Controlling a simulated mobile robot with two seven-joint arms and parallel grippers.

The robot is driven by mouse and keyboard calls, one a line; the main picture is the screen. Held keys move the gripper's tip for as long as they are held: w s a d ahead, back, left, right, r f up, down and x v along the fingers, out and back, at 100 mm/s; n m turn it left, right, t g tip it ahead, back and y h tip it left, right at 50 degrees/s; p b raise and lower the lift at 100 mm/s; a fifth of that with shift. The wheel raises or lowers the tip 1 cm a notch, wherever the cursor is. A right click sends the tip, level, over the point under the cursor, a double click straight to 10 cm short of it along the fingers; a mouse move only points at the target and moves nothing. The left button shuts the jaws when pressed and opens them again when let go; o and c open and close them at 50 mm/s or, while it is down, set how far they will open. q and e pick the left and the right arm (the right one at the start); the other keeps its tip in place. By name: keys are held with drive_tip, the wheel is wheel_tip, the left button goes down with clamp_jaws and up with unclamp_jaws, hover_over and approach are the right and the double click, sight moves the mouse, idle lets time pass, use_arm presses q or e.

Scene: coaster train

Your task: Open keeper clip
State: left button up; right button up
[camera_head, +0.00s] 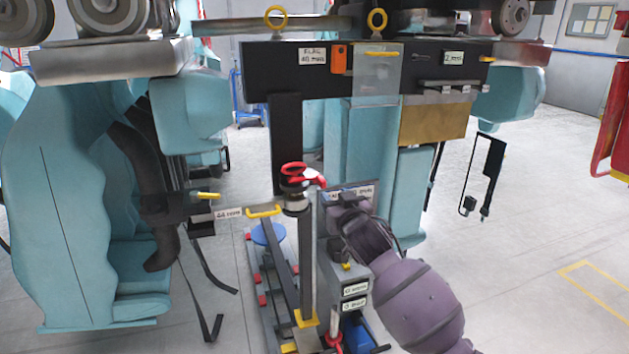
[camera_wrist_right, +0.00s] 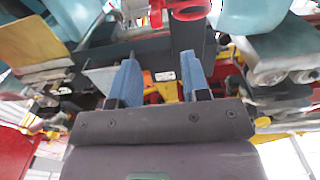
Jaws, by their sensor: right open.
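A red ring-shaped part with a side lever, which may be the keeper clip (camera_head: 303,176), sits on top of the dark upright post (camera_head: 304,255) in the head view. A red ring (camera_wrist_right: 187,8) shows at the top edge of the right wrist view, beyond the fingers. My right gripper (camera_head: 349,203) comes in from the lower right, just right of the post. Its fingertips are hard to make out there. In the wrist view its two blue-padded fingers (camera_wrist_right: 160,82) are apart with nothing clearly between them. My left gripper is not in view.
A black crossbar (camera_head: 275,72) with labels, an orange tag (camera_head: 339,59) and a clear panel (camera_head: 378,80) hangs above. Teal seats (camera_head: 70,220) stand left and behind. A labelled grey box (camera_head: 344,285) is close beside my right arm. Open floor lies to the right.

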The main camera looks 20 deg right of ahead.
sight(324, 182)
drive_tip(key=shift+w+b, duration=0.45)
drive_tip(key=shift+w, duration=4.9)
drive_tip(key=shift+c, duration=0.4)
clamp_jaws()
